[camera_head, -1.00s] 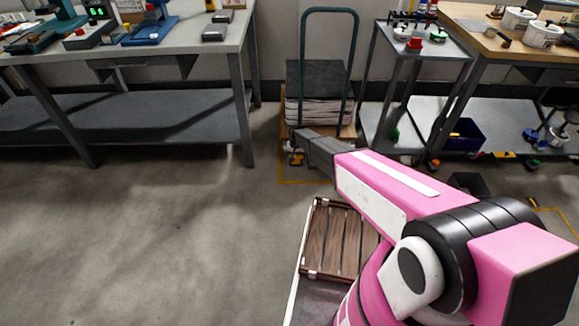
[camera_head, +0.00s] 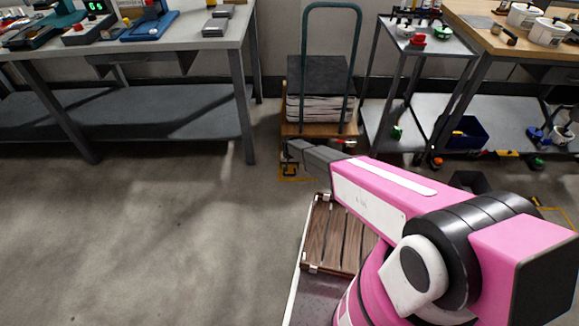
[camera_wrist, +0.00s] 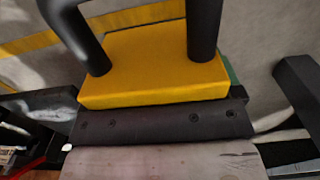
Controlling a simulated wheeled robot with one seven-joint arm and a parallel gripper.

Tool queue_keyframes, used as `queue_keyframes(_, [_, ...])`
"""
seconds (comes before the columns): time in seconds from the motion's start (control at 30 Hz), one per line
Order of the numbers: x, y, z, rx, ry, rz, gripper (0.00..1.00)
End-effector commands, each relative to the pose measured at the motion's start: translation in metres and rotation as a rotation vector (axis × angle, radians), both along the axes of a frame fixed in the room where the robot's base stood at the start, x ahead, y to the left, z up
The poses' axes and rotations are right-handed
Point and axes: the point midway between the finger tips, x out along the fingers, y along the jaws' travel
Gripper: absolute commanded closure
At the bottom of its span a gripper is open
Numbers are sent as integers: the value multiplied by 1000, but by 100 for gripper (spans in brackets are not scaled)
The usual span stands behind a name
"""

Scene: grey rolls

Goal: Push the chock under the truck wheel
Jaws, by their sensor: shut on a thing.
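The hand truck (camera_head: 317,129) has a brown deck, a green push handle and a stack of grey sheets or rolls. It stands on the floor at the back, left of the metal cart. My gripper (camera_head: 291,158) is low in front of the truck's left front corner, shut on the chock. The head view shows its jaws only small and dark. The truck wheel is not clear in either view, so I cannot tell whether the chock touches it.
A grey workbench (camera_head: 170,60) stands at left, a metal cart (camera_head: 402,97) and wooden-topped bench (camera_head: 480,30) at right. Yellow floor tape (camera_head: 300,179) runs before the truck. A slatted wooden tray (camera_head: 338,240) is near my base. Open floor lies at left.

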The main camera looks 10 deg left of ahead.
Motion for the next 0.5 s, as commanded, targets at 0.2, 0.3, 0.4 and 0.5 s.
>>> queue_keyframes(0.2, [1,0,-17,0,0,0,54])
queue_keyframes(0.3, [1,0,-27,0,0,0,54])
queue_keyframes(0.4, [1,0,-37,0,0,0,54])
queue_keyframes(0.5, [1,0,-46,0,0,0,54])
